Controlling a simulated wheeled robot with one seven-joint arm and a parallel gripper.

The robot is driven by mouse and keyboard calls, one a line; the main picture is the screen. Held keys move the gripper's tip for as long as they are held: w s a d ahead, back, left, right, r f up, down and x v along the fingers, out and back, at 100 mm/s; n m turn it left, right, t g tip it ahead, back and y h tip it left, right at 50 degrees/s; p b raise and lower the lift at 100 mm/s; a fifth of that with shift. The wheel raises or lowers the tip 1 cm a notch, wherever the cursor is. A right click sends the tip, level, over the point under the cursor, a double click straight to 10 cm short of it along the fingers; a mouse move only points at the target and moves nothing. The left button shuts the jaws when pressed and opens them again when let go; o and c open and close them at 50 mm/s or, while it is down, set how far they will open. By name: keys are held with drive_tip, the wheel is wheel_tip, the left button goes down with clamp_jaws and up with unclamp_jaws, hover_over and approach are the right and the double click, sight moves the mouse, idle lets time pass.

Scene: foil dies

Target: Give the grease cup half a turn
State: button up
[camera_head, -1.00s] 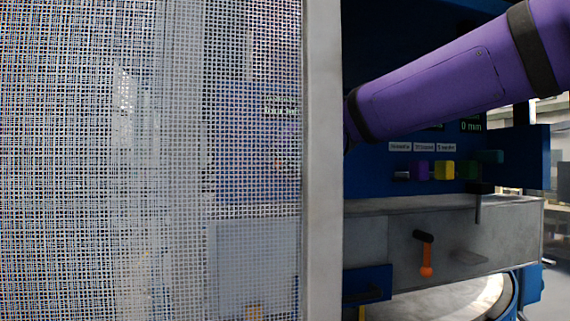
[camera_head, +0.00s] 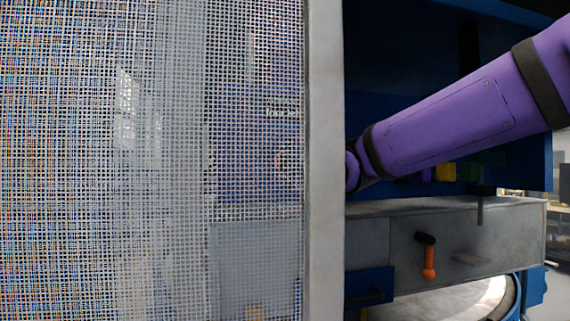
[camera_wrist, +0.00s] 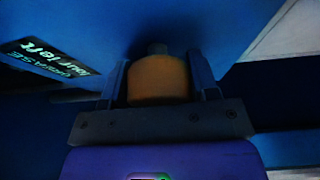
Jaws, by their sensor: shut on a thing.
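The grease cup (camera_wrist: 158,82) is a dull orange-brown, rounded cup in the middle of the wrist view, with a grey stub (camera_wrist: 157,48) at its far end against a blue panel. My gripper (camera_wrist: 162,84) has one finger on each side of the cup and is shut on it. In the head view my purple arm reaches in from the right, and its end passes behind the grey post, so the gripper and cup are hidden there.
A wire mesh guard (camera_head: 150,160) and a grey post (camera_head: 323,160) fill the left. A grey beam (camera_head: 450,245) with an orange-handled lever (camera_head: 429,262) lies below my arm. A dark label with "GREASE" and "your left" (camera_wrist: 45,62) is beside the cup.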

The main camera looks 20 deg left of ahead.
drive_tip(key=m, duration=0.2)
drive_tip(key=m+t+y, duration=0.1)
drive_tip(key=m, duration=0.1)
drive_tip(key=shift+m+t, duration=0.3)
drive_tip(key=shift+m, duration=0.1)
drive_tip(key=m+t, duration=0.1)
drive_tip(key=m, duration=0.2)
drive_tip(key=m+t, duration=0.1)
drive_tip(key=m, duration=0.2)
drive_tip(key=shift+r+m+t+h, duration=0.2)
drive_tip(key=shift+m+t+h, duration=0.1)
drive_tip(key=shift+m+t, duration=0.1)
drive_tip(key=m+t+h, duration=0.1)
drive_tip(key=m, duration=0.2)
drive_tip(key=m+t, duration=0.1)
drive_tip(key=m, duration=0.2)
drive_tip(key=shift+d+t+h, duration=0.15)
drive_tip(key=shift+t+h, duration=0.15)
drive_tip(key=shift+h, duration=0.1)
drive_tip(key=m+t+h, duration=0.1)
drive_tip(key=m, duration=0.2)
drive_tip(key=m+t+h, duration=0.1)
drive_tip(key=m, duration=0.2)
drive_tip(key=shift+w+d+m+h, duration=0.1)
drive_tip(key=shift+w+m+h, duration=0.05)
drive_tip(key=shift+m+h, duration=0.2)
drive_tip(key=shift+m+h, duration=0.25)
drive_tip(key=shift+m, duration=0.1)
drive_tip(key=o, duration=0.9)
drive_tip(key=shift+r, duration=0.1)
